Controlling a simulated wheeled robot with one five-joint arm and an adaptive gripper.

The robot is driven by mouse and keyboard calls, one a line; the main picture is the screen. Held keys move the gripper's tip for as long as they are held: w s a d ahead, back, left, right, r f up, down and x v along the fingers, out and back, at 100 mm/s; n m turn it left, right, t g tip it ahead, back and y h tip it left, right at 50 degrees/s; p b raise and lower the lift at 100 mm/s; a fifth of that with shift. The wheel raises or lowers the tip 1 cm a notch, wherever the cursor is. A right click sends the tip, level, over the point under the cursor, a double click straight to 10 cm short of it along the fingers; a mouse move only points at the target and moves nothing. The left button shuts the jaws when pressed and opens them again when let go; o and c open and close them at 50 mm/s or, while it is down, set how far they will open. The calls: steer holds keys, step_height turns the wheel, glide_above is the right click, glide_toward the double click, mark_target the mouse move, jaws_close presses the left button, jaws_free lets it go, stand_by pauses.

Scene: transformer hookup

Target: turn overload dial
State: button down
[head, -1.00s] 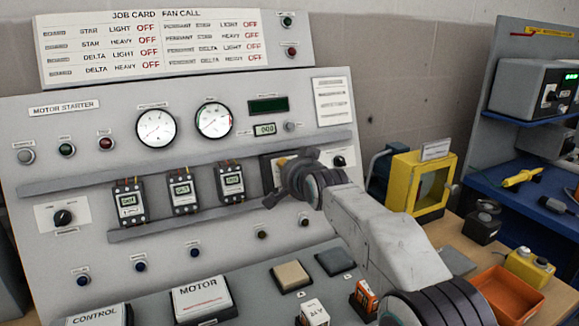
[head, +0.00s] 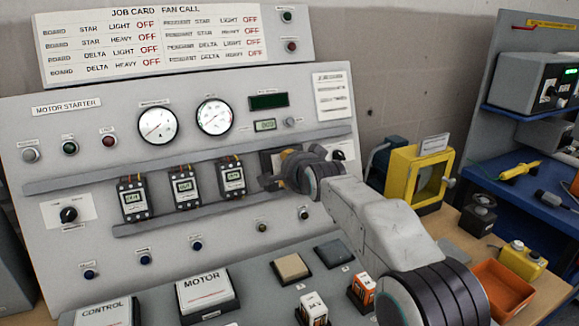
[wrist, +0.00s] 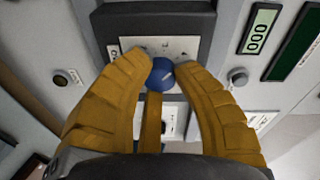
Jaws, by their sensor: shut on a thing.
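The overload dial (wrist: 161,75) is a round blue knob on a pale plate in a dark unit (wrist: 152,20), seen in the wrist view. My gripper (wrist: 162,70) has its yellow-brown fingers closed around the dial, one tip on each side. In the head view my gripper (head: 284,174) is at the dark unit (head: 268,160) on the right of the motor starter panel. The dial is hidden there behind my gripper. The dial's markings are too small to read.
Three contactor units (head: 185,187) stand on a rail left of my gripper. A small digital display (head: 265,125) is above it. A yellow frame (head: 415,180) and an orange tray (head: 505,292) are on the bench to the right.

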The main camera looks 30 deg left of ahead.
steer(key=shift+a, duration=0.1)
steer(key=c, duration=0.9)
jaws_free()
steer(key=shift+s, duration=0.1)
steer(key=v, duration=1.1)
steer(key=shift+s+d+r, duration=0.2)
steer(key=shift+d, duration=0.1)
